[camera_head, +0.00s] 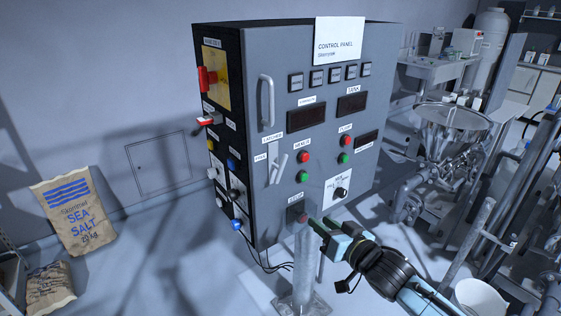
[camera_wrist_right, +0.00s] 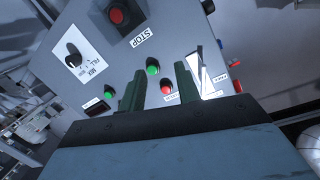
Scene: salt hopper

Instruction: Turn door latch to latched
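The control cabinet (camera_head: 328,85) stands in the middle of the head view. Its door latch (camera_head: 277,165) is a pale handle on a white plate, on the left part of the door front. A label above seems to read LATCHED, and one to its left FREE. The handle looks near upright, slightly slanted. In the right wrist view the latch plate (camera_wrist_right: 207,76) is right of the fingers, partly hidden by them. My right gripper (camera_head: 325,232) is below and right of the latch, near the cabinet's lower front, apart from it. Its fingers (camera_wrist_right: 158,85) are spread and empty. My left gripper is out of view.
A long grey door handle (camera_head: 266,101) is above the latch. Red and green buttons (camera_head: 303,157) are right of it; a STOP button (camera_head: 297,213) is below. Salt sacks (camera_head: 76,215) are at left, steel equipment (camera_head: 450,135) at right.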

